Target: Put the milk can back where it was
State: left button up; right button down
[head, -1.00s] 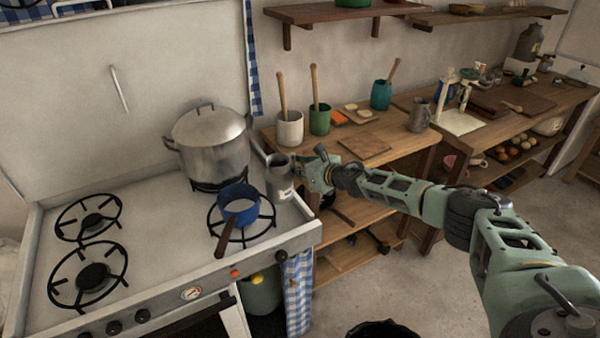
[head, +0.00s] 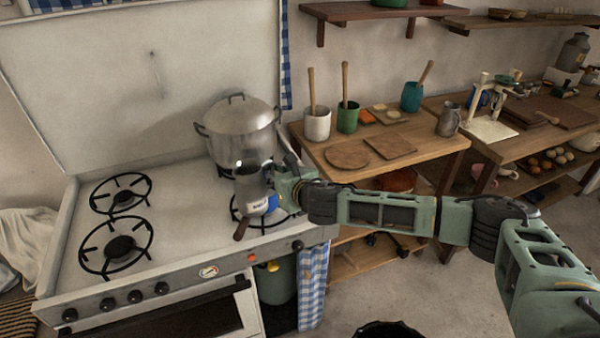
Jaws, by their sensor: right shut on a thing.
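The milk can, a small grey metal can (head: 251,187) with a pale label, is held over the front right burner of the stove. My right gripper (head: 278,180) is shut on its right side, with the arm reaching in from the right. The can looks close to upright. It hides much of the blue saucepan (head: 273,206), whose dark handle (head: 241,229) sticks out below it. I cannot tell the exact height of the can above the pan. My left gripper is not in view.
A big lidded pot (head: 240,130) stands on the back right burner. The left burners are empty.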

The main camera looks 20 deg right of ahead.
aim_at(249, 191)
jog(key=shift+m+h, duration=0.3)
jog(key=shift+h, duration=0.1)
jog(key=s+a+r, duration=0.1)
jog(key=s+a, duration=0.1)
jog(key=s+a+r, duration=0.1)
jog(key=s+a, duration=0.1)
jog(key=a, duration=0.1)
jog(key=s+a, duration=0.2)
jog(key=a, duration=0.1)
jog(key=shift+s+r, duration=0.35)
jog(key=shift+r, duration=0.05)
jog(key=s+a+r, duration=0.1)
jog(key=s+a, duration=0.1)
jog(key=s, duration=0.8)
jog(key=s+a+r+m+h, duration=0.1)
jog(key=s+a+r, duration=0.1)
jog(key=s, duration=0.8)
jog(key=shift+a+b, duration=0.45)
jog(key=shift+f, duration=0.1)
